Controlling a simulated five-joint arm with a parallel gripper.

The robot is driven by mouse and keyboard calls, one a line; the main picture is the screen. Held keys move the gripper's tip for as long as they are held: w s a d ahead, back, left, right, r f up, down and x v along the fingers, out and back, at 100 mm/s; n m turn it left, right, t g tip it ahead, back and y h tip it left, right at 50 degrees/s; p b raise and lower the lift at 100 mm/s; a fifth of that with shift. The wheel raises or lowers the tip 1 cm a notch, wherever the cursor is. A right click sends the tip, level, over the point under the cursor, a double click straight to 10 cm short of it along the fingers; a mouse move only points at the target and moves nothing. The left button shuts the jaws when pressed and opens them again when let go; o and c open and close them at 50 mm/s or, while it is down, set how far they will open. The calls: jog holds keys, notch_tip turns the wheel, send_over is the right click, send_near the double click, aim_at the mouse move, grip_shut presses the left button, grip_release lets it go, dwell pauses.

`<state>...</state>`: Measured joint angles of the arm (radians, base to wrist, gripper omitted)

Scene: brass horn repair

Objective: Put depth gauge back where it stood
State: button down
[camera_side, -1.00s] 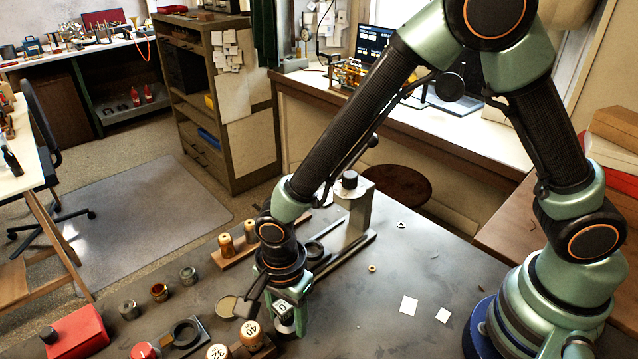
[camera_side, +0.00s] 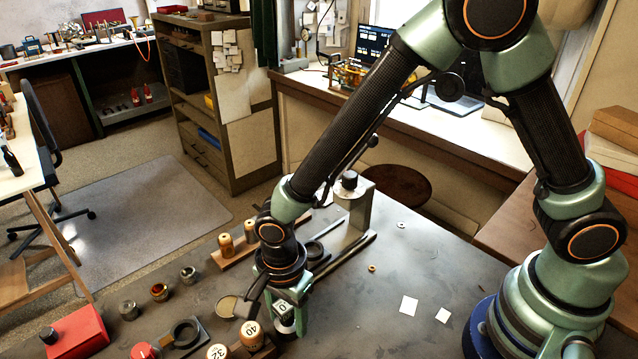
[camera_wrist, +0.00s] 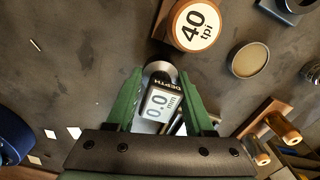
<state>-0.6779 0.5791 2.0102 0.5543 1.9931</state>
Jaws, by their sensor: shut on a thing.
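The depth gauge (camera_wrist: 157,103) is a small device with a pale display reading 0.0 mm and the word DEPTH, with a round metal end. My gripper (camera_wrist: 160,88) is shut on it, one green finger on each side, in the wrist view. In the side view my gripper (camera_side: 284,312) points down near the front of the bench, and the gauge (camera_side: 285,309) shows between the fingers. The round 40 tpi block (camera_wrist: 195,25) is just ahead of the gauge in the wrist view. Whether the gauge touches the bench is hidden.
The 40 block (camera_side: 251,334) and 32 block (camera_side: 218,352) stand left of my gripper. A metal stand (camera_side: 356,215) rises behind. The bench right of my gripper is mostly clear.

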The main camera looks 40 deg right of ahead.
jog(key=shift+f, duration=0.15)
grip_release()
jog(key=shift+r, duration=3.5)
